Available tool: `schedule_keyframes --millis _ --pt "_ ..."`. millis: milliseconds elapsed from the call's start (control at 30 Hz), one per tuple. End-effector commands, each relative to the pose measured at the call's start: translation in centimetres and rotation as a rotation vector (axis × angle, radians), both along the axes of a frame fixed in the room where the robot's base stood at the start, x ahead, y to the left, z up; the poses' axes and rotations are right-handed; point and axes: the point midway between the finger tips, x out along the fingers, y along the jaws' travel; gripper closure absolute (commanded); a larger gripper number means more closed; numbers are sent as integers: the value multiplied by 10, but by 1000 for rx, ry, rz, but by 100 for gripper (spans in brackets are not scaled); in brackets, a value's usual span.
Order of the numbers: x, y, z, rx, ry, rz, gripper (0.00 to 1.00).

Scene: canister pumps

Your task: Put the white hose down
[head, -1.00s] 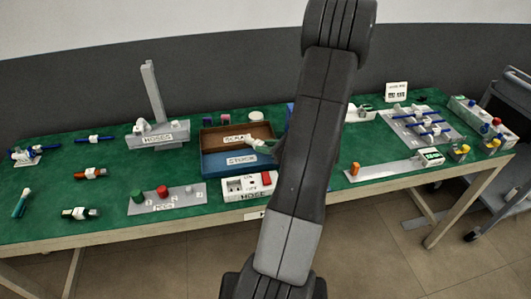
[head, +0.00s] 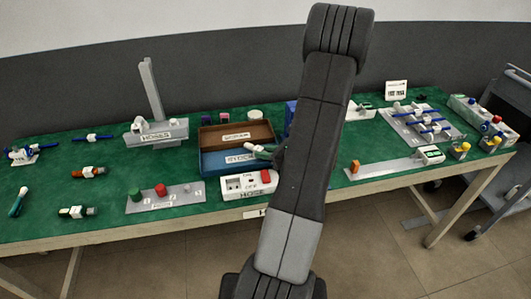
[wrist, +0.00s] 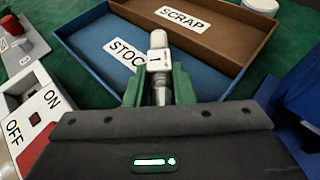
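The white hose (wrist: 158,62), a short piece with a white end, a white tag marked 1 and a grey lower part, stands out ahead of my gripper in the wrist view. My gripper (wrist: 159,92) has green fingers on either side of its grey part and appears shut on it. In the head view my gripper (head: 267,153) is over the front of the blue STOCK tray (head: 207,168), partly hidden by my arm. The hose overlaps the STOCK label in the wrist view. I cannot tell how far above the tray floor it is.
The brown SCRAP tray (head: 268,128) adjoins behind the blue one. A white ON/OFF switch box (head: 240,190) stands just in front. A grey HOSES stand (head: 172,138) is to the left, with several hoses on the green table beyond. A dark blue block (wrist: 300,95) is close on the right.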

Motion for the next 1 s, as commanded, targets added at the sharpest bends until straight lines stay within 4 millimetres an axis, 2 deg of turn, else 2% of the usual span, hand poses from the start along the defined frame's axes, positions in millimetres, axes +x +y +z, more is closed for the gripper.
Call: schedule_keyframes --millis 33,100,367,533,800,1000 --pt "-2 0 -5 -6 6 2 70" --pt "-2 0 -5 -6 7 2 56" --pt "-3 0 -6 -9 10 4 56" --pt "-4 0 9 -9 10 4 56" --pt "-29 -52 31 -7 4 -3 56" --pt "-46 -82 47 -6 4 -1 56"
